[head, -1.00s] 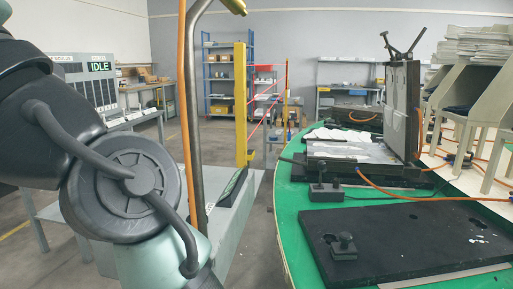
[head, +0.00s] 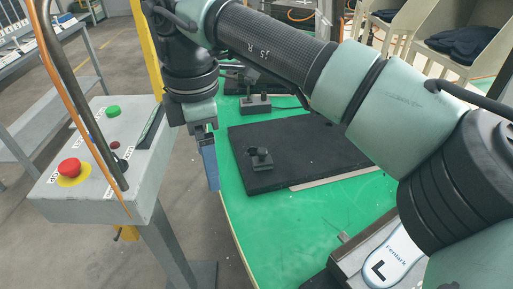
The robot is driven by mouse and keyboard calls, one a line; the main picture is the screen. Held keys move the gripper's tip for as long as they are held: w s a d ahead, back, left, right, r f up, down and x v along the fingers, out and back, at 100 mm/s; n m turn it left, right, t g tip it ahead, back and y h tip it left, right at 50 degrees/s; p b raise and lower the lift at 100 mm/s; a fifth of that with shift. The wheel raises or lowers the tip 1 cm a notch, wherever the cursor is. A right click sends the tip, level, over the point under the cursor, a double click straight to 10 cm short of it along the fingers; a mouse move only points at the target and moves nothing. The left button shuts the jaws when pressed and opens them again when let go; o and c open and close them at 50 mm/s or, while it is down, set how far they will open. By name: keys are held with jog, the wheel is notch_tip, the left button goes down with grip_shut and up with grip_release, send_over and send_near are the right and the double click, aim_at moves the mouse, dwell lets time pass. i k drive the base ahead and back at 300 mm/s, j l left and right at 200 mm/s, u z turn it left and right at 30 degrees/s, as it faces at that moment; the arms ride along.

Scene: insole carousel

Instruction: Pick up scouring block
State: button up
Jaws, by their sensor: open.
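My gripper (head: 209,182) points down at the left edge of the green table, between the grey control box and the black plate. Its blue-grey fingers are seen nearly edge-on, so the gap between them hardly shows. It is open, and I see nothing held in it. I cannot make out a scouring block for certain. A small dark block with a knob (head: 259,158) sits on the black plate (head: 310,150), right of my gripper and apart from it. A similar dark block (head: 255,104) stands on the table behind the plate.
The grey control box (head: 75,190) with a red button (head: 69,168) and a green button (head: 113,111) stands close on the left, with an upright pipe. A white insole marked L (head: 390,262) lies in a fixture at lower right. The green table (head: 270,225) is bare in front of the plate.

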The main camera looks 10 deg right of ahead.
aim_at(264, 160)
jog(key=i+l, duration=0.75)
